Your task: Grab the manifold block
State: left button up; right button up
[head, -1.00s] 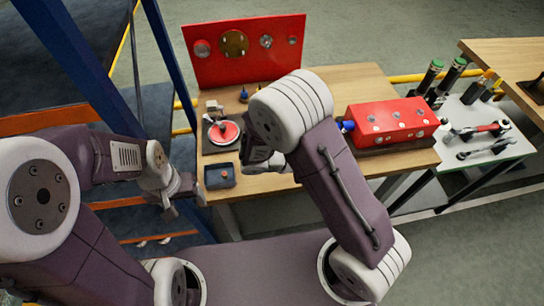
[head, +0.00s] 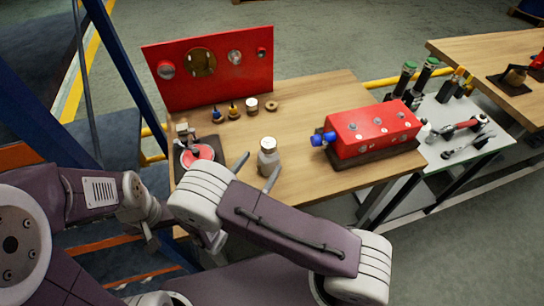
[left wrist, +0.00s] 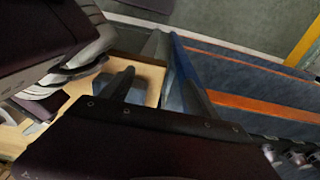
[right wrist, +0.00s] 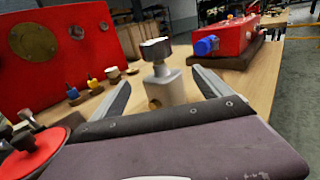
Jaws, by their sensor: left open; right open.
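My right gripper (head: 256,171) is open and empty. Its fingers point at the block from the near side, one towards each flank; I cannot tell whether they touch it. My left gripper (head: 152,232) is open and empty, low beside the table's left edge, away from the block. It also shows in the left wrist view (left wrist: 155,85).
A red unit with a blue fitting (head: 372,130) sits on a dark base to the right. A red upright panel (head: 215,70) stands behind, with small fittings before it. A red disc device (head: 198,155) is at left. Table space between the block and red unit is clear.

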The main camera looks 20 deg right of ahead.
aim_at(267, 156)
jog(key=x, duration=0.3)
jog(key=shift+s+d+r+p, duration=0.1)
jog(key=shift+s+r+p, duration=0.1)
jog(key=shift+p, duration=0.15)
jog(key=shift+w+d+f, duration=0.1)
jog(key=shift+w+d, duration=0.25)
jog(key=shift+w, duration=0.15)
jog(key=p+x, duration=0.1)
jog(key=x, duration=0.3)
jog(key=shift+w+d+f, duration=0.15)
jog(key=shift+w+d, duration=0.05)
jog(key=shift+w, duration=0.05)
jog(key=shift+s+a, duration=0.1)
jog(key=c, duration=0.9)
grip_shut()
